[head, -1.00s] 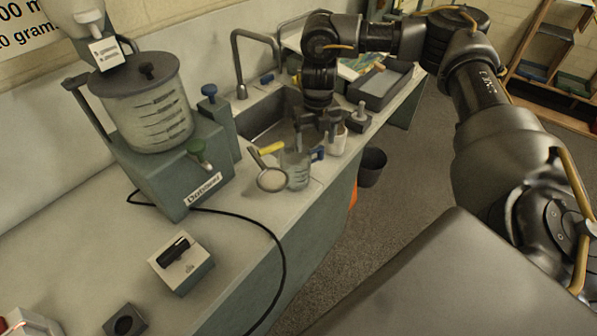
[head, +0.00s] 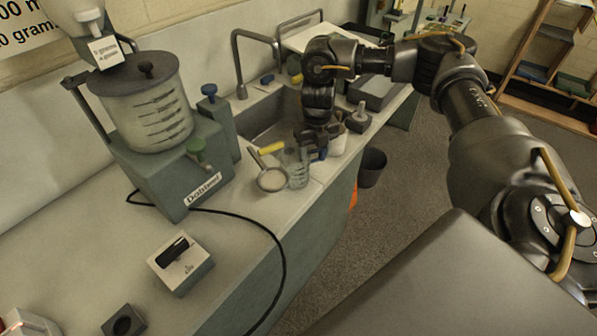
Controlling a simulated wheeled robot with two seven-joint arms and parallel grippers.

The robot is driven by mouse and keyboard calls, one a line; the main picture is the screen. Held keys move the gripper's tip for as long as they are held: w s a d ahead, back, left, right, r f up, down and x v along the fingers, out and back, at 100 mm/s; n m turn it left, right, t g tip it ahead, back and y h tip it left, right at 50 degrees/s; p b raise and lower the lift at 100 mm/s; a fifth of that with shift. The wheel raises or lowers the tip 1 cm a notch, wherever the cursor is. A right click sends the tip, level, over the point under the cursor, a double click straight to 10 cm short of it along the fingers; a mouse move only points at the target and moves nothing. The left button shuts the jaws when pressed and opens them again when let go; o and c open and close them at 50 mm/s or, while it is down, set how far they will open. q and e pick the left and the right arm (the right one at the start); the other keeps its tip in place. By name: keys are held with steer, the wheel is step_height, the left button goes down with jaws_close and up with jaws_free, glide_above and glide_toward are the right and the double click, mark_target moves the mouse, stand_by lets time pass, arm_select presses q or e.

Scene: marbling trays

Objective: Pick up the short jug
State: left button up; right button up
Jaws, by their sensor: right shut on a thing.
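The short jug (head: 297,171) is clear with dark markings and a blue handle. It stands upright on the counter in front of the sink, just right of a strainer. My right gripper (head: 316,147) comes down from above at the jug's back right side and is shut on its handle. The fingers cover most of the handle, so the exact grip is hard to see. The jug looks to be still at counter level. My left gripper is out of view.
A strainer (head: 271,180) with a yellow handle lies close to the jug's left. A white container (head: 338,143) stands just right of my gripper. The sink (head: 268,122) lies behind. A large tank (head: 150,108) on a grey-green stand is at left.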

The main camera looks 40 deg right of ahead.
steer(key=shift+c, duration=1.4)
steer(key=shift+r, duration=0.2)
steer(key=shift+w+r, duration=0.1)
steer(key=shift+r, duration=0.35)
steer(key=shift+s+a+r, duration=0.1)
steer(key=shift+s, duration=0.1)
steer(key=s+a+b, duration=0.1)
steer(key=s+a, duration=0.3)
steer(key=s, duration=0.3)
steer(key=s+a+b, duration=0.1)
steer(key=s+a, duration=0.4)
steer(key=s, duration=0.3)
steer(key=shift+s, duration=0.1)
